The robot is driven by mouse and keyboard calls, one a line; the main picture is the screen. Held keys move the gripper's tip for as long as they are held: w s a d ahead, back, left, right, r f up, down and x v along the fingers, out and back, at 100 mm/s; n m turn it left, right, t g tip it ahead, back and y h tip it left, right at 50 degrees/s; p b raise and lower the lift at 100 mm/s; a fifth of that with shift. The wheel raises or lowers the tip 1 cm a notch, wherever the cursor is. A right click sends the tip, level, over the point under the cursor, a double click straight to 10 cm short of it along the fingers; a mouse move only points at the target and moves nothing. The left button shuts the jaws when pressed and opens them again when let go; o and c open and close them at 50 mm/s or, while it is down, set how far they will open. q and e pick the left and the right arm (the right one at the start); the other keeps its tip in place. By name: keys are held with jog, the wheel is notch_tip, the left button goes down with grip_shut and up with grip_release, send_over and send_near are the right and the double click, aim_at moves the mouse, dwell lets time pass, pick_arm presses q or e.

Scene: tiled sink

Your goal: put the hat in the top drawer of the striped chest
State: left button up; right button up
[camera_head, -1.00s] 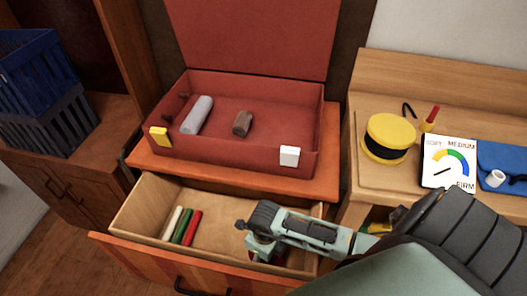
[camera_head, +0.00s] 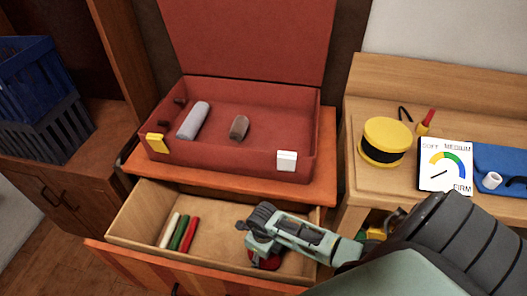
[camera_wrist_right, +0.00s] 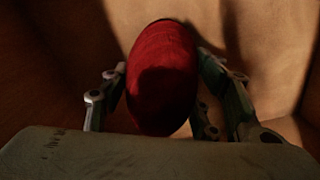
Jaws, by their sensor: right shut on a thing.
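A rounded red hat (camera_wrist_right: 163,78) is held between the two fingers of my right gripper (camera_wrist_right: 163,95) in the right wrist view. In the head view my right gripper (camera_head: 262,246) reaches into the right side of the open top drawer (camera_head: 216,208). Part of the red hat (camera_head: 264,263) shows below the fingers there; I cannot tell whether it touches the drawer floor. The drawer belongs to the orange striped chest (camera_head: 150,265) and is pulled out. My left gripper is not in view.
White, green and red sticks (camera_head: 181,233) lie in the drawer's left part. An open red case (camera_head: 255,105) stands on the chest top above. A wooden desk (camera_head: 355,185) with a yellow round box (camera_head: 384,136) is close on the right; blue crates (camera_head: 45,105) stand at the left.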

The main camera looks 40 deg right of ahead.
jog(key=o, duration=1.2)
jog(key=shift+f, duration=0.1)
jog(key=shift+r, duration=0.4)
notch_tip(320, 180, up, 7)
jog(key=shift+r+p, duration=0.1)
jog(key=shift+p, duration=0.5)
